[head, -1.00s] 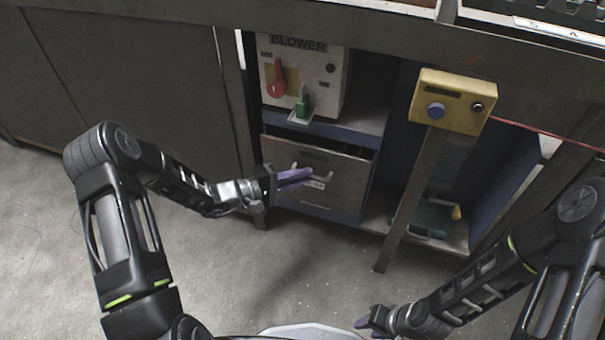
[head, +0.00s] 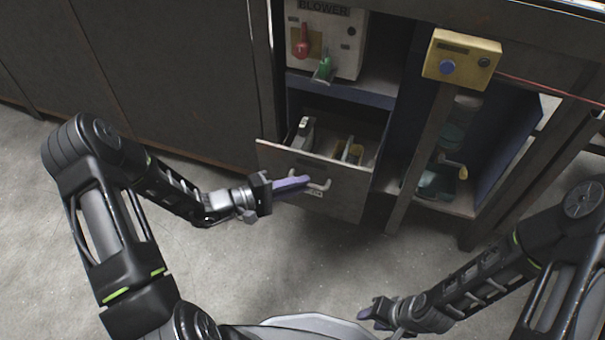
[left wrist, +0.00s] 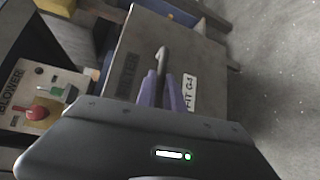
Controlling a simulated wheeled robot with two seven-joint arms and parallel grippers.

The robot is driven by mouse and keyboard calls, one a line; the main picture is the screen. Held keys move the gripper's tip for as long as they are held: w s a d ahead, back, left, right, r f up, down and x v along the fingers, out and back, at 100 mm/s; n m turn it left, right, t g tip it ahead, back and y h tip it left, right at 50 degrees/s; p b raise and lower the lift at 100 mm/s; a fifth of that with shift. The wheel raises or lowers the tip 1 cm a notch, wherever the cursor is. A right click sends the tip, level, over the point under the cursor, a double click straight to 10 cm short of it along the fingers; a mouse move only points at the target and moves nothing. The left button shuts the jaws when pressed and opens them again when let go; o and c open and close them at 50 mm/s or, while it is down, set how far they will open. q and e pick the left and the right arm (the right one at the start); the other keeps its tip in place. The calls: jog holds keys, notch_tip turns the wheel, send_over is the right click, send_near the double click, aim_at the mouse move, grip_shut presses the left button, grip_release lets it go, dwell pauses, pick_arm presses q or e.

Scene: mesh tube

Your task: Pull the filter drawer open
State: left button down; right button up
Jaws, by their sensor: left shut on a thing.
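The filter drawer (head: 345,194) is a grey metal drawer under the blower panel, and it stands pulled out with its inside showing. Its bar handle (head: 319,185) is on the front face. My left gripper (head: 305,182) has purple fingers and is shut on the handle. In the left wrist view, the two fingers (left wrist: 163,92) close around the handle (left wrist: 162,60), beside a white label. Several items, grey and yellowish, lie inside the drawer. My right gripper (head: 370,312) is low at the bottom of the head view, away from the drawer; its fingertips are too small to read.
The blower panel (head: 325,40) with a red and a green lever sits above the drawer. A yellow button box (head: 461,60) on a post stands to the right. An open bay (head: 480,150) holds a green item. The floor in front is clear.

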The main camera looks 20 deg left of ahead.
pick_arm(q)
jog(key=s, duration=0.8)
jog(key=shift+a+p, duration=0.3)
jog(key=shift+p, duration=0.1)
jog(key=c, duration=1.5)
grip_release()
jog(key=shift+o, duration=0.2)
jog(key=p+v, duration=0.1)
jog(key=v, duration=0.6)
jog(key=shift+s+a, duration=0.2)
jog(key=shift+a, duration=0.15)
jog(key=shift+r, duration=0.1)
